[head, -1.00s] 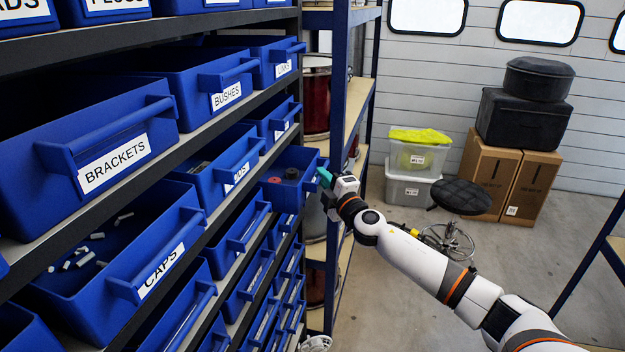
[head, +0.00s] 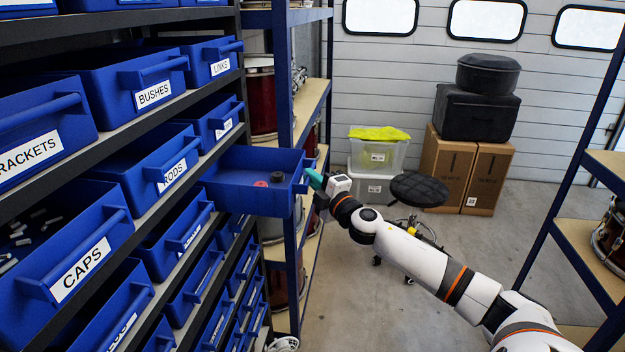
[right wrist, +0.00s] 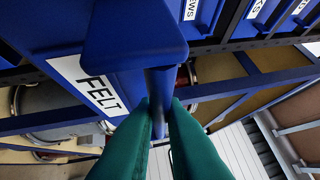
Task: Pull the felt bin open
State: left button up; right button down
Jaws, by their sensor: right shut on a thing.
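The felt bin (head: 240,190) is a blue open-topped drawer that stands well out of the rack in the head view. A red disc and a dark ring lie inside it. In the right wrist view its label reads FELT (right wrist: 98,88) and its bar handle (right wrist: 158,95) runs between my green fingers. My right gripper (head: 313,181) is at the bin's front, shut on the handle; it also shows in the right wrist view (right wrist: 158,115). My left gripper is not in view.
Other labelled blue bins, such as BUSHES (head: 150,85) and CAPS (head: 75,255), fill the rack on the left. A blue-framed shelf (head: 312,110) stands just behind the felt bin. A round black stool (head: 418,189) is beyond my arm. The floor on the right is open.

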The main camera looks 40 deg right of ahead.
jog(key=c, duration=1.5)
grip_release()
jog(key=s+a+f+b, duration=0.1)
jog(key=s+b, duration=0.2)
jog(key=s, duration=0.8)
jog(key=shift+s+f, duration=0.4)
